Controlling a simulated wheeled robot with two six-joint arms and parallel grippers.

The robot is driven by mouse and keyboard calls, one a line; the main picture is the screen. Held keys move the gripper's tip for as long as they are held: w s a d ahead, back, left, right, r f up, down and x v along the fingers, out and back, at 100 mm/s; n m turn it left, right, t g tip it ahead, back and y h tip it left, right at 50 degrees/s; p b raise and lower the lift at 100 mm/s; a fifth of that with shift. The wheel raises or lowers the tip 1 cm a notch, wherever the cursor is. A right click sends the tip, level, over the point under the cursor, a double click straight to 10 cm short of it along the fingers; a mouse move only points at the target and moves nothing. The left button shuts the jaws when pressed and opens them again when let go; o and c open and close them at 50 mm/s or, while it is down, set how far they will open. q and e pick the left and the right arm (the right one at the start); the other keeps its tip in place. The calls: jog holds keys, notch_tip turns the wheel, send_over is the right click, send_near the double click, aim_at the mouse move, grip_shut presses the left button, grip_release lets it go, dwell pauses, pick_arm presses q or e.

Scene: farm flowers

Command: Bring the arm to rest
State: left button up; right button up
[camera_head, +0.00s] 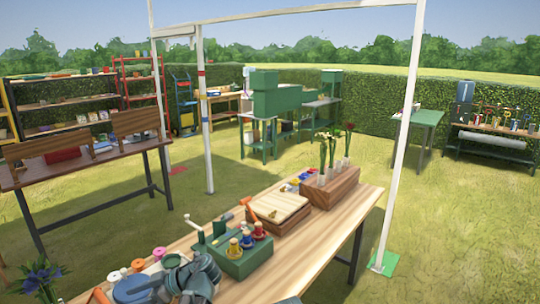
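No gripper fingers can be made out in the head view. A grey-blue mechanical shape (192,281) shows low at the bottom edge, over the near end of the wooden table (300,266). I cannot tell whether it is part of my arm. Nothing is seen held by a gripper.
On the table stand a green box with small coloured bottles (236,258), a wooden box with a pale top (279,208) and a wooden block holding flowers in tubes (331,188). A white post (402,140) rises beyond the table's right side. Dark flowers (40,279) are at lower left.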

pick_arm(q)
jog(key=s+d+f+m+h, duration=0.2)
jog(key=d+f+m+h, duration=0.1)
jog(key=d+m, duration=0.2)
jog(key=s+d+f+m+t+h, duration=0.1)
jog(key=s+d+f+m+h, duration=0.1)
jog(key=d+m, duration=0.4)
jog(key=s+d+f+m+h, duration=0.2)
jog(key=d+f+m+h, duration=0.2)
jog(key=d, duration=0.6)
jog(key=shift+s+d+f+m+t+p, duration=0.2)
jog(key=shift+f+m, duration=0.25)
jog(key=shift+f, duration=0.15)
jog(key=shift+s+d+f+m+t+p, duration=0.1)
jog(key=shift+d+f+m, duration=0.1)
jog(key=shift+f+m, duration=0.35)
jog(key=s+d+f+m+h, duration=0.1)
jog(key=s+d+m+h, duration=0.2)
jog(key=d+m, duration=0.3)
jog(key=shift+s+d+f, duration=0.25)
jog(key=shift+s+d, duration=0.25)
jog(key=shift+d, duration=0.7)
